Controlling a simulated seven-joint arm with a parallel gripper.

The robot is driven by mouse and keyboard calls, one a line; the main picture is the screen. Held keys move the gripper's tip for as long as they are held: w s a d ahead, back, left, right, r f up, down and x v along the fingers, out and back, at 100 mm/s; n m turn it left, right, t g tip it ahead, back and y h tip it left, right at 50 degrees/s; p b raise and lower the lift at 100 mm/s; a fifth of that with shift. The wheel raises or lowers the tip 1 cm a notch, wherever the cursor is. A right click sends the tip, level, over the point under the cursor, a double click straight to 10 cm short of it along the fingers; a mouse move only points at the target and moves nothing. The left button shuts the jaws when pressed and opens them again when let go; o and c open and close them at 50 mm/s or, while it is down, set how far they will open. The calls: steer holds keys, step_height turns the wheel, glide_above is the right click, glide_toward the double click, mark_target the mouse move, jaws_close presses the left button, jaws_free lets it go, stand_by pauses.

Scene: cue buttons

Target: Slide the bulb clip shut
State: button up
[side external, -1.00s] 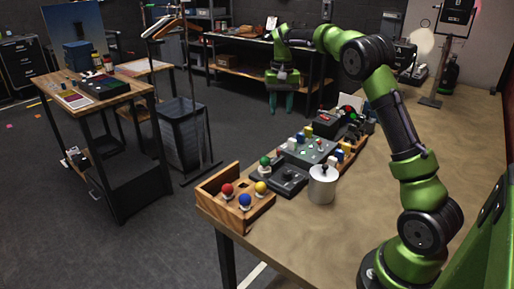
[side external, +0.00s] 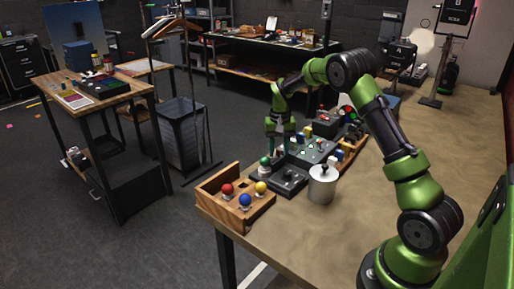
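My gripper (side external: 278,146) points down over the far left part of the row of devices on the bench. A green bulb (side external: 265,161) stands upright on a small dark base (side external: 262,172), just below and slightly left of the fingers. I cannot tell whether the fingers touch anything there. The bulb clip is too small to make out, so its position cannot be read.
A dark box with a joystick (side external: 288,181) is right of the green bulb. Behind it are a grey button panel (side external: 312,152) and several coloured blocks. A metal canister (side external: 322,187) stands to the right. The bench (side external: 360,218) is clear at front right.

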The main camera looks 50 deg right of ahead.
mark_target(275, 159)
jaws_close()
stand_by(0.3)
steer(key=shift+a, duration=1.1)
jaws_free()
step_height(275, 159, up, 17)
